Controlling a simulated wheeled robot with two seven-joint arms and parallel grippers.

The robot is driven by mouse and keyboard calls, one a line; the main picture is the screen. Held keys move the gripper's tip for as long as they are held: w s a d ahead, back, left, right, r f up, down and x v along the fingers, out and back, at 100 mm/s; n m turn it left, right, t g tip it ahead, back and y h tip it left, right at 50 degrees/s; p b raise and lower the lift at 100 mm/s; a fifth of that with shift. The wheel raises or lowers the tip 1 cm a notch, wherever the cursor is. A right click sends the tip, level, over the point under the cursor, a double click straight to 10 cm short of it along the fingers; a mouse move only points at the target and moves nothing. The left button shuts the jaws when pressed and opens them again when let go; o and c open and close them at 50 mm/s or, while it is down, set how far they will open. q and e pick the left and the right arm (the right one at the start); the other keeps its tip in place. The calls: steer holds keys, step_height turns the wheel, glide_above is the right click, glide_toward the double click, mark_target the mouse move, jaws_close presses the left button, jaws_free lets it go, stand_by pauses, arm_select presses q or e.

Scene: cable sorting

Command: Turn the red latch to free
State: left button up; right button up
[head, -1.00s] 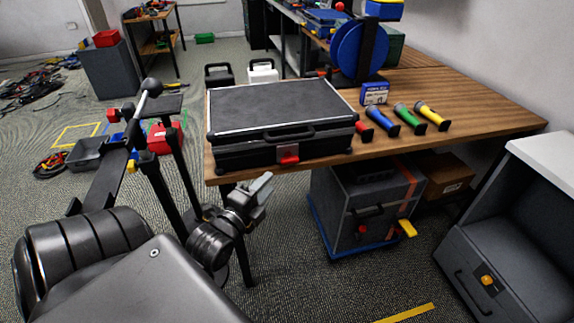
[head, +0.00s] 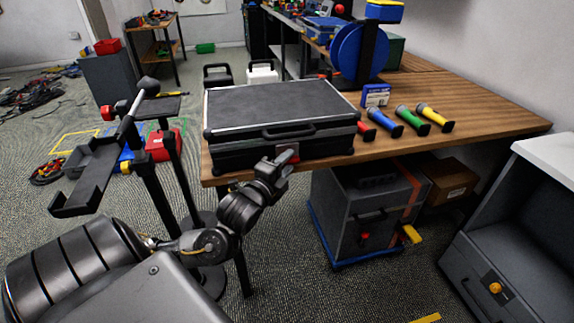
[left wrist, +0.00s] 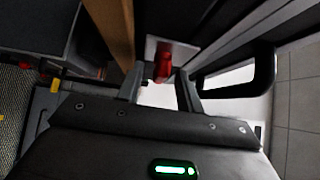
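A closed black case (head: 270,108) lies on the wooden table, its front with the carry handle facing me. The red latch (left wrist: 163,64) is on the case front below the handle (left wrist: 268,72). In the head view the latch is mostly hidden behind my left gripper (head: 285,160), which is at the case front. In the left wrist view the left gripper (left wrist: 160,88) is open, its fingers apart, with the red latch just beyond and between the fingertips. I cannot tell whether they touch it. My right gripper is in neither view.
Several coloured flashlight-like tools (head: 410,119) and a small blue box (head: 376,95) are right of the case. A blue spool (head: 362,52) stands behind. A grey cabinet (head: 345,215) with its own small red part is under the table (head: 470,105). Floor in front is open.

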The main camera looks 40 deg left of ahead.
arm_select(q)
steer(key=shift+w, duration=0.3)
steer(key=shift+c, duration=0.5)
jaws_close()
